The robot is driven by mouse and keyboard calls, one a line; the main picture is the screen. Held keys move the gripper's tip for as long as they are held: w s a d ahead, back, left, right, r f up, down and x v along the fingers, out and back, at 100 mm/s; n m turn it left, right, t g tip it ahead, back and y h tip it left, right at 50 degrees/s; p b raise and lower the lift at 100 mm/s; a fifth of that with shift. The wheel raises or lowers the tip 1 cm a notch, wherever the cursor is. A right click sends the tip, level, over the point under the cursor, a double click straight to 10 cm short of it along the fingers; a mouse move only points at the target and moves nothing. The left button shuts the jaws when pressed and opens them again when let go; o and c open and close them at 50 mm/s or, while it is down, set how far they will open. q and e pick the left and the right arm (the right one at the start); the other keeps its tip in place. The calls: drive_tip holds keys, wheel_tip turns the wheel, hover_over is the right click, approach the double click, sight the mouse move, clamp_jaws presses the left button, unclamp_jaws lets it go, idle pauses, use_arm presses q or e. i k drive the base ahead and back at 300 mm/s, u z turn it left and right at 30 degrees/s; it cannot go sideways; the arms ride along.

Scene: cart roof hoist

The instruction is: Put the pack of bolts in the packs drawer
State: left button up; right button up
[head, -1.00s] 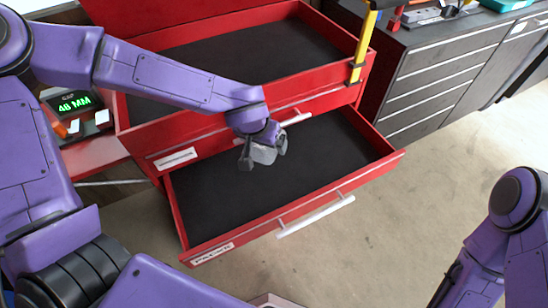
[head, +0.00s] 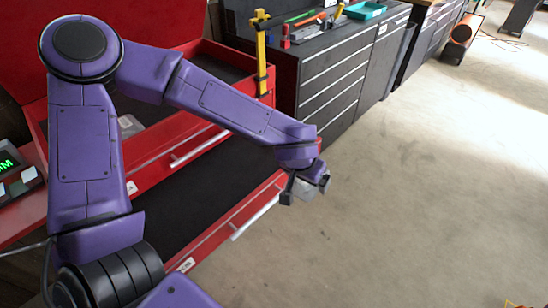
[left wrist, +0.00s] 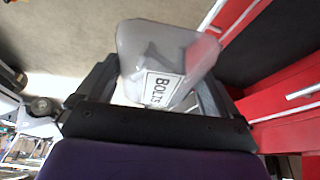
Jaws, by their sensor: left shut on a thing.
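My left gripper (head: 305,187) is shut on a clear pack of bolts (head: 312,180). In the left wrist view the pack (left wrist: 165,62) shows its white BOLTS label between the fingers (left wrist: 155,95). In the head view the gripper and pack appear over the floor, just past the right front corner of the lower red drawer. That open drawer, the packs drawer (head: 205,195), has a black bottom and a white handle; its label is mostly hidden at the lower left. My arm hides part of it. My right gripper is out of view.
The upper red drawer (head: 190,150) is also open, partly behind my arm. A yellow post (head: 262,58) stands at its right corner. A grey drawer bench (head: 335,85) with tools on top stands behind.

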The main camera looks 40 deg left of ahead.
sight(229, 190)
drive_tip(key=z, duration=0.45)
drive_tip(key=i, duration=1.15)
drive_tip(key=u, duration=2.6)
